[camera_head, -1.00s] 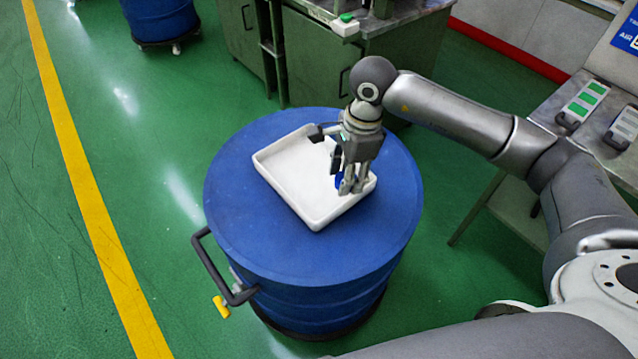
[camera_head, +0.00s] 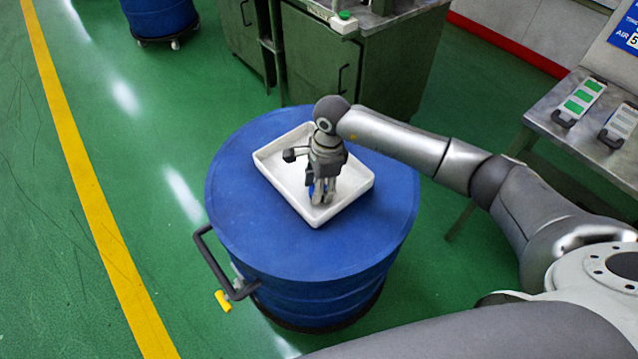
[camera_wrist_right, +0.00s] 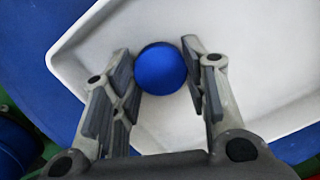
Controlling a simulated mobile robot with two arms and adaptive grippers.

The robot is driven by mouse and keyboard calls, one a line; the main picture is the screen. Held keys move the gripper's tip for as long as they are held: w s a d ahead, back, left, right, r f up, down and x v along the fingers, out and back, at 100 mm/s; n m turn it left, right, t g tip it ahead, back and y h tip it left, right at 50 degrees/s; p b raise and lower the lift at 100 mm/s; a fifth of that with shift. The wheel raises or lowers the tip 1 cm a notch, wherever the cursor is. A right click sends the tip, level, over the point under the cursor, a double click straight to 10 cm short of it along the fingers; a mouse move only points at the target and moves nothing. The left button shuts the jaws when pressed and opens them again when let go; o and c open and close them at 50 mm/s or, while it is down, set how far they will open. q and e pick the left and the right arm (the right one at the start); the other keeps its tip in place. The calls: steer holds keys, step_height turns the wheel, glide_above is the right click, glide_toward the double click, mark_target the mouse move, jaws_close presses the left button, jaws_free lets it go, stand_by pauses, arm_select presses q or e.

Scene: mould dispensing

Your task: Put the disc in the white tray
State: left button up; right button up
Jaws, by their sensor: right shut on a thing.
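The white tray (camera_head: 352,186) lies on top of a blue drum and also shows in the right wrist view (camera_wrist_right: 245,30). My right gripper (camera_head: 322,200) points down over the tray's front part. In the right wrist view my right gripper (camera_wrist_right: 162,85) is shut on the round blue disc (camera_wrist_right: 160,68), with a finger on each side of it. The disc is over the tray's white floor; its height above the floor is hard to tell. In the head view only a bit of the disc shows behind the fingers. My left gripper is not in view.
The blue drum (camera_head: 260,235) has a black handle (camera_head: 220,262) at its left front. Green cabinets (camera_head: 370,60) stand behind it. A metal table (camera_head: 590,135) with green and white items is at the right. Green floor lies open to the left.

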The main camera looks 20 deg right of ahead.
mark_target(325, 188)
steer(key=shift+f, duration=0.1)
steer(key=o, duration=1)
steer(key=shift+r, duration=0.35)
step_height(325, 188, up, 12)
steer(key=d+b, duration=0.1)
steer(key=shift+d+f+b, duration=0.2)
steer(key=shift+f+b, duration=0.05)
steer(key=shift+b, duration=0.1)
steer(key=shift+s, duration=0.15)
